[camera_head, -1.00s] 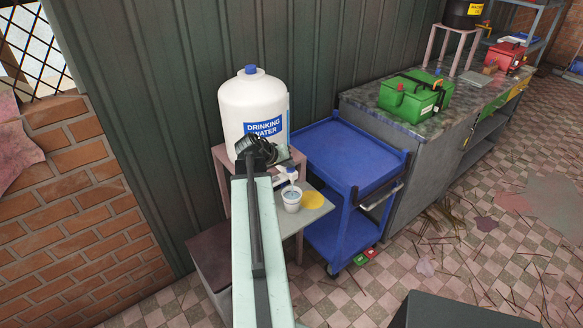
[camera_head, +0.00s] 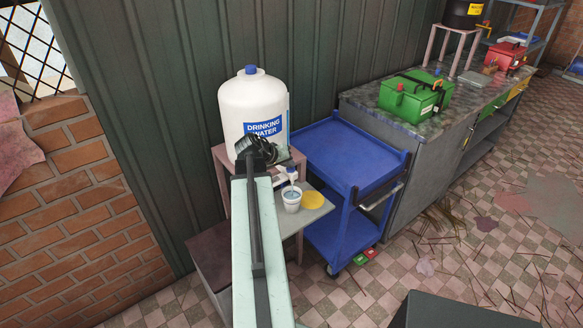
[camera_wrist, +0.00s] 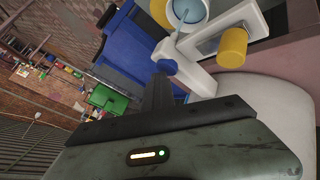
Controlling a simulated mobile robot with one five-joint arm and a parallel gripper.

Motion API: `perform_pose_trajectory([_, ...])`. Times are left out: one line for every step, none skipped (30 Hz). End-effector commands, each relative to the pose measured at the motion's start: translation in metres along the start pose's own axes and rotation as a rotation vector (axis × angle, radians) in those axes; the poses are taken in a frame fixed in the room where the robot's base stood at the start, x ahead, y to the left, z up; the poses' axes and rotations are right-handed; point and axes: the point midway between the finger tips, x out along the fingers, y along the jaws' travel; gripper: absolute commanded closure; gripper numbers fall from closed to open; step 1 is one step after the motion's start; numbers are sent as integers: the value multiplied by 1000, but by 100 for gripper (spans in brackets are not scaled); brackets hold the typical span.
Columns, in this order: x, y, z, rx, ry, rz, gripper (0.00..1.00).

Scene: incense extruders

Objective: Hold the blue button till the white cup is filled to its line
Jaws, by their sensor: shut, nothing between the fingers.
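The white cup (camera_head: 292,204) stands upright on a small grey stand under the tap of the white drinking water bottle (camera_head: 245,103). Bluish water shows inside it; the fill line is not readable. In the wrist view the cup (camera_wrist: 206,17) is at the top, with a thin stream running into it from the white tap (camera_wrist: 199,77). The blue button (camera_wrist: 166,67) sits on the tap. My gripper (camera_wrist: 160,80) is shut and empty, its tips against or very close to the button; contact itself is hard to see.
A yellow disc (camera_head: 313,200) lies right of the cup, and a yellow cylinder (camera_wrist: 233,48) is beside the tap. A blue trolley (camera_head: 346,165) stands close on the right. Beyond it is a counter (camera_head: 376,112) with a green box (camera_head: 413,94).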

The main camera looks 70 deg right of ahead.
Motion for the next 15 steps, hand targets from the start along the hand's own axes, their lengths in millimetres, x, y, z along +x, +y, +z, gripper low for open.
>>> perform_pose_trajectory([-2, 1, -1, 0, -1, -1, 100])
perform_pose_trajectory([-3, 2, -2, 0, -1, -1, 100])
perform_pose_trajectory([-5, 3, -3, 0, -1, -1, 100])
perform_pose_trajectory([-6, 4, -4, 0, -1, -1, 100])
perform_pose_trajectory([-8, 5, -6, 0, 0, -1, 100])
perform_pose_trajectory([-10, 7, -7, 0, 0, -1, 100])
perform_pose_trajectory([-11, 8, -8, 0, 0, 0, 100])
perform_pose_trajectory([-12, 9, -9, 0, 0, 0, 100])
perform_pose_trajectory([-13, 10, -10, 0, 0, 0, 100])
perform_pose_trajectory([-14, 10, -10, 0, 0, 0, 100])
perform_pose_trajectory([-14, 10, -10, 0, 0, 0, 100])
perform_pose_trajectory([-14, 10, -10, 0, 0, 0, 100])
perform_pose_trajectory([-13, 10, -10, 0, 0, 0, 100])
perform_pose_trajectory([-13, 9, -10, 0, 0, 0, 100])
perform_pose_trajectory([-13, 9, -10, 0, 0, 0, 100])
